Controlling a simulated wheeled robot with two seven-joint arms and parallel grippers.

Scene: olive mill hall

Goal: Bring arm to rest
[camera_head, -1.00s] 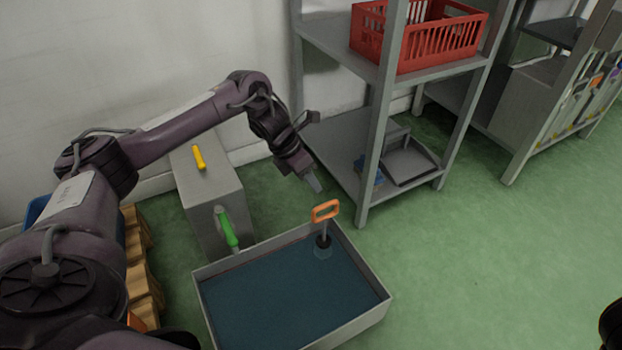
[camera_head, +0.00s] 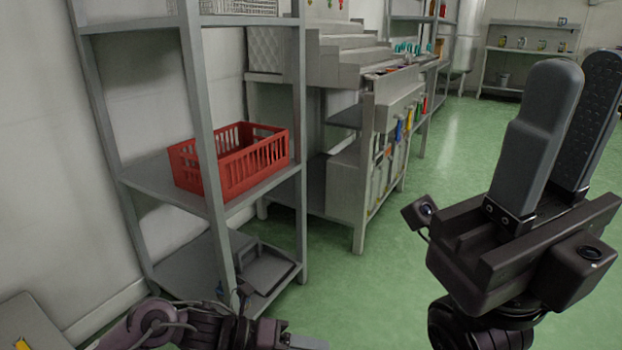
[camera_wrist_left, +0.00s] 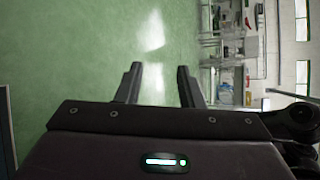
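My right gripper (camera_head: 578,85) stands large at the right of the head view, fingers pointing up. A gap shows between its fingers and it is empty. My left arm (camera_head: 160,322) runs along the bottom edge of the head view, in front of the grey shelf rack, and its gripper end is mostly cut off there. In the left wrist view my left gripper (camera_wrist_left: 158,75) has its two fingers apart with nothing between them, only green floor beyond.
A grey shelf rack (camera_head: 204,120) stands at the left with a red crate (camera_head: 235,165) on its middle shelf and a grey dustpan-like item (camera_head: 262,270) below. A workbench (camera_head: 345,185) is behind it. The green floor (camera_head: 385,270) is clear in the middle.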

